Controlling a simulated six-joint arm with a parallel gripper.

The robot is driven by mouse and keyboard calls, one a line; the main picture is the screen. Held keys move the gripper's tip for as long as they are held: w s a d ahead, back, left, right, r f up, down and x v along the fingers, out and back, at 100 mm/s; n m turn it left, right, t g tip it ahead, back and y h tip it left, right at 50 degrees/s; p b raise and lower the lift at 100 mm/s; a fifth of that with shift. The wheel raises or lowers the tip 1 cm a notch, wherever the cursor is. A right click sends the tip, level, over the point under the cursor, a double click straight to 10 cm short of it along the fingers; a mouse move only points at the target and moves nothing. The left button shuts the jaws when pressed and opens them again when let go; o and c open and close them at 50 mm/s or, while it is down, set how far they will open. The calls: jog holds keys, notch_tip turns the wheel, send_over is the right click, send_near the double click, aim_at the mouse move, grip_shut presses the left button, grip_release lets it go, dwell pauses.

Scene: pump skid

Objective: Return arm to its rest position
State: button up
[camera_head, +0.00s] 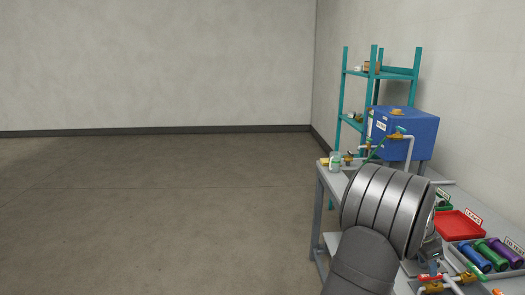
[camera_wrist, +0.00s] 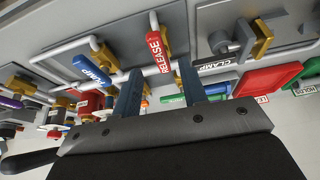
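My arm (camera_head: 385,210) is in the head view, a thick grey segmented link over the workbench at the lower right. It hides much of the bench and most of my gripper there. In the wrist view my gripper (camera_wrist: 160,80) shows two dark blue-grey fingers standing apart, with no object seen held between them. Beyond the fingertips is a panel with a red handle marked RELEASE (camera_wrist: 159,48). I cannot tell whether a finger touches anything.
The workbench (camera_head: 320,190) carries a red tray (camera_head: 460,224), a TO TEST tray with blue, green and purple cylinders (camera_head: 470,257), and brass valves (camera_head: 437,286). A blue tank (camera_head: 405,135) and teal shelf (camera_head: 343,85) stand behind. The floor (camera_head: 150,220) to the left is clear.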

jog(key=x, duration=0.4)
jog(key=shift+s+d, duration=0.1)
jog(key=n, duration=0.1)
jog(key=n+t, duration=0.1)
jog(key=shift+s+n, duration=0.4)
jog(key=v, duration=1.7)
jog(key=n+g+h, duration=0.1)
jog(key=h, duration=0.2)
send_over(429, 278)
jog(key=s+d, duration=0.1)
jog(key=s, duration=0.3)
notch_tip(429, 278, down, 5)
jog(key=shift+d+r, duration=0.15)
jog(key=shift+r, duration=0.05)
jog(key=shift+w, duration=0.1)
